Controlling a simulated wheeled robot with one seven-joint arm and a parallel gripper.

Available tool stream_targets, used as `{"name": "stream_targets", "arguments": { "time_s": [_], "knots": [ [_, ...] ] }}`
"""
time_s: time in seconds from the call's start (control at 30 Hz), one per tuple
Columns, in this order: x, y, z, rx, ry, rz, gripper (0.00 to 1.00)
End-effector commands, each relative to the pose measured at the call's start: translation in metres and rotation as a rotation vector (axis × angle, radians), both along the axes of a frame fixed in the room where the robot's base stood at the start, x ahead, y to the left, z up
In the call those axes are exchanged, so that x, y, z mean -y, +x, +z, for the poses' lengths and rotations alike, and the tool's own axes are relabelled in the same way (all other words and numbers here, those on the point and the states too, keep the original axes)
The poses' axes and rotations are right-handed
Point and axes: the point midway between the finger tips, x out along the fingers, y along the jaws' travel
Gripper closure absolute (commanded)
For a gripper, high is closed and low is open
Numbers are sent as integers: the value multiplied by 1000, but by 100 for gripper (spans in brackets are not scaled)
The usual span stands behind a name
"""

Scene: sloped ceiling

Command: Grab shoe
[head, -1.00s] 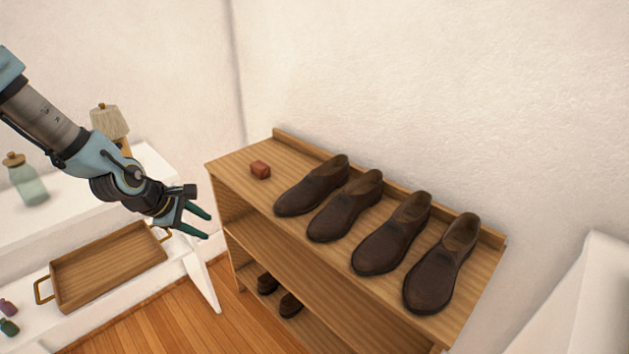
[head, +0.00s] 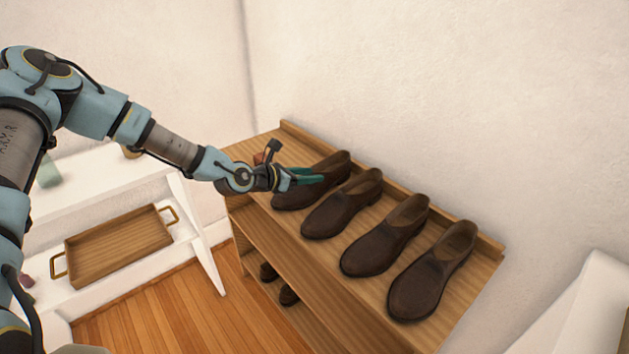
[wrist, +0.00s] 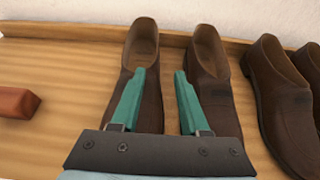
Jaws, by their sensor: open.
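Several brown leather shoes stand in a row on the top board of a wooden shelf (head: 262,147). My gripper (head: 318,178) is over the leftmost shoe (head: 338,164) in the head view and hides part of it. In the wrist view my gripper (wrist: 166,75) is open, with nothing between its green fingers. Its left finger overlaps the leftmost shoe (wrist: 142,45) and its right finger overlaps the second shoe (wrist: 207,52). The second shoe also shows in the head view (head: 340,207). Whether the fingers touch either shoe I cannot tell.
A red-brown block (wrist: 17,102) lies left of the shoes. The third shoe (head: 384,238) and the rightmost shoe (head: 430,275) stand to the right. Dark shoes (head: 288,296) sit on a lower shelf. A white unit holds a wooden tray (head: 120,246) at left. A wall rises behind the shelf.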

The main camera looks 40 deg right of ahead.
Motion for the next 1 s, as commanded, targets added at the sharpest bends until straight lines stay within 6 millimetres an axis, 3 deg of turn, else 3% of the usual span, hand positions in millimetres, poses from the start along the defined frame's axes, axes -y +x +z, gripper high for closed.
{"name": "stream_targets", "arguments": {
  "time_s": [0.4,0.7,1.0],
  "knots": [
    [44,-2,-17,2,2,-3,55],
    [49,-1,-21,1,2,0,55],
    [48,-1,-21,1,1,0,88]
  ]
}}
